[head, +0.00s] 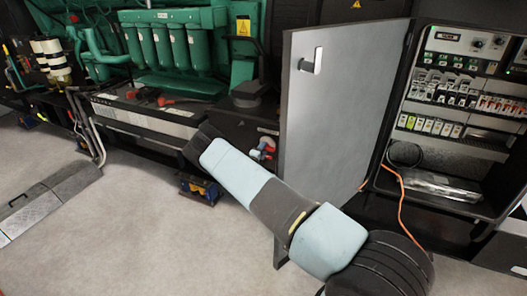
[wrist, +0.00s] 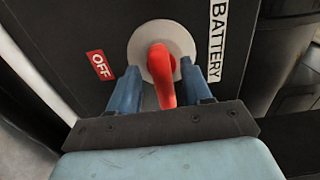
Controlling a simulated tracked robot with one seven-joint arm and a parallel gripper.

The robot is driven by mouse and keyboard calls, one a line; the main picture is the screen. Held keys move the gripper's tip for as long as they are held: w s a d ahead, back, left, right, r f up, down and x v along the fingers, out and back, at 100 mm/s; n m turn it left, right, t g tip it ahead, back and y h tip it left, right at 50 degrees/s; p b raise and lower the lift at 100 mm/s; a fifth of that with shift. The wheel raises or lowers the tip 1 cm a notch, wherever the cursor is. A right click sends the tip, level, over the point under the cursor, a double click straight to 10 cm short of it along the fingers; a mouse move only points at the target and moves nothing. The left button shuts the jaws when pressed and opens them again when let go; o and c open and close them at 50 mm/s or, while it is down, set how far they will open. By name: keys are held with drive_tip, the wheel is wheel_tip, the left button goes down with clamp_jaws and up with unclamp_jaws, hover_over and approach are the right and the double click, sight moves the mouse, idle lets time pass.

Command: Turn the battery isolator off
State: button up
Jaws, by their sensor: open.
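The battery isolator has a red handle (wrist: 163,82) on a round pale grey plate (wrist: 185,42), set in a dark panel. The handle points down in the wrist view, towards my gripper's palm. A red OFF label (wrist: 100,65) is to the left of the plate, and a white BATTERY label (wrist: 217,42) is to its right. My gripper (wrist: 159,68) is open, with one blue finger on each side of the handle. Small gaps seem to show between fingers and handle; contact cannot be told. In the head view, small red and pale parts beyond my arm are too small to make out.
An open grey cabinet door (head: 335,120) stands to the right of my arm, before a cabinet of breakers (head: 450,90). A green engine (head: 170,50) is at the back left. An orange cable (head: 401,205) hangs from the cabinet. The floor at left is mostly clear.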

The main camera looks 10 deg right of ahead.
drive_tip(key=shift+w, duration=0.2)
drive_tip(key=shift+s+d, duration=0.1)
clamp_jaws()
